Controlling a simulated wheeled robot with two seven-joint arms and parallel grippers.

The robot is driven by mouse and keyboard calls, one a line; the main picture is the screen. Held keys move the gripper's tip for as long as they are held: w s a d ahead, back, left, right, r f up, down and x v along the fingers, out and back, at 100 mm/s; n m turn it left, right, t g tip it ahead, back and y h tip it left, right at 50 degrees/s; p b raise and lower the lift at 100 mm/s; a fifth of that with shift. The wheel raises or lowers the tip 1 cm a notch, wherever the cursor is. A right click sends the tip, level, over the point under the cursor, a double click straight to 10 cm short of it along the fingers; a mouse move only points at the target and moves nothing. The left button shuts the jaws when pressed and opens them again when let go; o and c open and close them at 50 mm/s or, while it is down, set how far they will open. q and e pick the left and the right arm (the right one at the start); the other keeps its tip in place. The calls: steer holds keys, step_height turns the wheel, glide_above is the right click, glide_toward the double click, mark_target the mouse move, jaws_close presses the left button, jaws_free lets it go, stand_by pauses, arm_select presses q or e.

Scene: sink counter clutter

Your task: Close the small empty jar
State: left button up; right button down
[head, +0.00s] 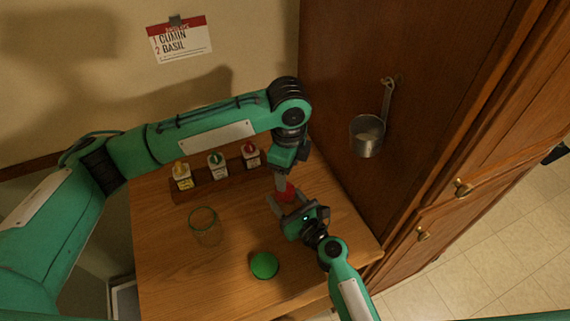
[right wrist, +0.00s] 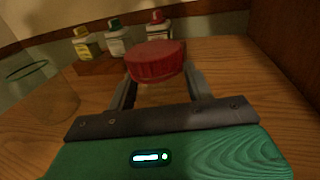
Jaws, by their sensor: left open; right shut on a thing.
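My right gripper (head: 288,207) is shut on a small clear jar, mostly hidden by the gripper and hard to make out. A red lid (right wrist: 156,61) sits at the top of the jar between my right fingers (right wrist: 153,88); the lid also shows in the head view (head: 288,192). It looks about level, but I cannot tell whether it is screwed tight. My left gripper (head: 280,182) points down just above the red lid and is open; its fingertips are partly hidden. A larger clear jar with a green rim (head: 204,226) stands open at left. A green lid (head: 264,265) lies on the table.
A wooden rack (head: 215,180) with several spice jars stands at the back of the wooden table (head: 180,280). A metal cup (head: 367,136) hangs on the wooden cabinet at right. A recipe note (head: 180,39) is on the wall. The table's front left is clear.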

mark_target(285, 201)
arm_select(q)
steer(key=n, duration=0.6)
steer(key=shift+a+r+n, duration=0.15)
steer(key=shift+r+n, duration=0.1)
steer(key=shift+n, duration=0.15)
steer(key=n, duration=0.6)
steer(key=shift+a+r+n, duration=0.2)
steer(key=shift+n, duration=0.1)
steer(key=shift+f, duration=4)
